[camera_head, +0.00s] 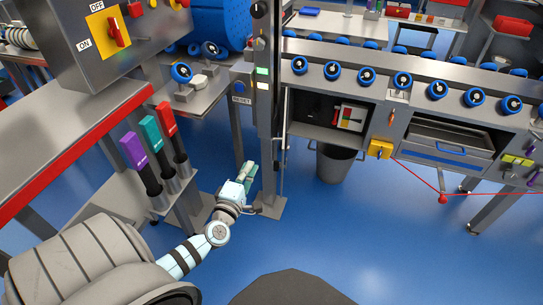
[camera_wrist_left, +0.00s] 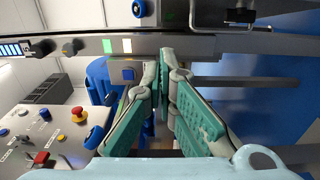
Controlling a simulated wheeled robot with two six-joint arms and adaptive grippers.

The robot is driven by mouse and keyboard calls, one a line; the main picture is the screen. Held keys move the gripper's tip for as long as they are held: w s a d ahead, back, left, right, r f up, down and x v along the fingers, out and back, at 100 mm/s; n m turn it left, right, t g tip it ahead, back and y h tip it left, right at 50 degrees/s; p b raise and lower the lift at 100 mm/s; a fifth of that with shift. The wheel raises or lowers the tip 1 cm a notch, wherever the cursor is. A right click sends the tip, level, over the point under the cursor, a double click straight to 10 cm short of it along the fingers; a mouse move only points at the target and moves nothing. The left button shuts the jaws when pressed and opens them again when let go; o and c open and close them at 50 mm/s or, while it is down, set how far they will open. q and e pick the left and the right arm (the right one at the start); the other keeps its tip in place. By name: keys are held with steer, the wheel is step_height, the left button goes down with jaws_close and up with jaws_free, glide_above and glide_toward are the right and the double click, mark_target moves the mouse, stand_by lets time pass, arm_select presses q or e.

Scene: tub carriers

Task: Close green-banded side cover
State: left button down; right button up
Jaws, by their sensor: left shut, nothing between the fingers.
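My left gripper (camera_head: 250,174) is low at the middle left of the head view, beside the foot of a grey upright post (camera_head: 267,150). In the left wrist view its green-padded fingers (camera_wrist_left: 165,95) are closed together and empty, in front of a grey bar. A thin upright panel edge (camera_head: 286,110) stands just right of the post, beside an open bay (camera_head: 315,108) under the roller conveyor. I cannot make out a green band on it, so I cannot tell whether it is the side cover. My right gripper is not in view.
A control box (camera_head: 120,40) and a red-edged bench (camera_head: 70,150) stand at the left, with purple, teal and red handles (camera_head: 150,145) in holders. A grey bin (camera_head: 335,163) stands below the bay. A thin red line crosses at right. The blue floor (camera_head: 370,230) in front is clear.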

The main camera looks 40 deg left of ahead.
arm_select(q)
steer(key=w+b, duration=0.2)
steer(key=w, duration=0.8)
steer(key=shift+w, duration=0.2)
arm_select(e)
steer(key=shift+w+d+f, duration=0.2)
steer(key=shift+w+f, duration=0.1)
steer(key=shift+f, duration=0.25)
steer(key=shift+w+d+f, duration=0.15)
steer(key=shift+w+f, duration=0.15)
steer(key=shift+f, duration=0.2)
arm_select(q)
steer(key=shift+d, duration=0.15)
